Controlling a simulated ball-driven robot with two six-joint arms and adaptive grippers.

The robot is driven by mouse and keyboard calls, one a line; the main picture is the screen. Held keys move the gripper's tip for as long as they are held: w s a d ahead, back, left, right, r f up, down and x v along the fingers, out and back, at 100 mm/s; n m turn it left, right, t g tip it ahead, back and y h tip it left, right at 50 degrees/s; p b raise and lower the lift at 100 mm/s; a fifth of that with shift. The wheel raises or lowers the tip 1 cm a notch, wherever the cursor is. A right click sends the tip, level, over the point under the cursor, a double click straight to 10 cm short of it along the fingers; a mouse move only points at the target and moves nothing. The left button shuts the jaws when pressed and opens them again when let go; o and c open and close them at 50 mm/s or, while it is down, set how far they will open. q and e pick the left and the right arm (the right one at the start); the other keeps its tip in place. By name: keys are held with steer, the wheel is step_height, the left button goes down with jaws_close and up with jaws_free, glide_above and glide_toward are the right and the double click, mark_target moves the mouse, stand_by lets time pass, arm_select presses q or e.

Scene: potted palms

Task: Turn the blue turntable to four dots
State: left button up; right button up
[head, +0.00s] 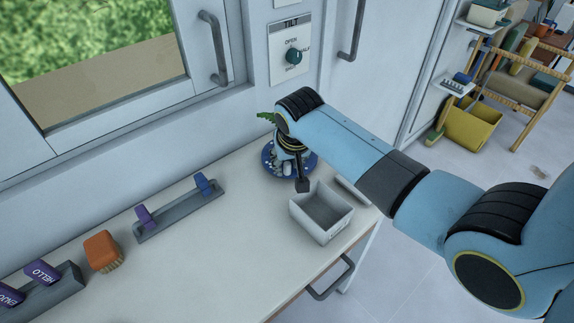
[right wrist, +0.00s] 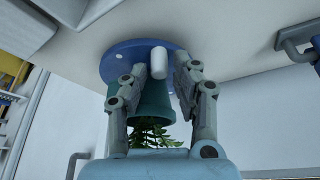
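The blue turntable (head: 270,166) lies on the white counter, mostly hidden behind my right gripper in the head view. In the right wrist view, the turntable (right wrist: 118,66) carries a green pot (right wrist: 156,103) with a leafy plant and a white peg (right wrist: 159,63) near its rim. My right gripper (right wrist: 161,72) is open, with one finger on each side of the peg and small gaps visible. It also shows at the turntable in the head view (head: 301,184). My left gripper is out of view.
A grey open bin (head: 318,229) stands on the counter just in front of the turntable. A grey rack (head: 181,216) with purple and blue pieces and an orange brush (head: 103,251) lie left. The counter's middle is clear.

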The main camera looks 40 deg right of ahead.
steer(key=shift+x, duration=0.95)
steer(key=shift+c, duration=0.3)
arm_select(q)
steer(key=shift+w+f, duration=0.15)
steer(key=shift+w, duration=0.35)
arm_select(e)
jaws_close()
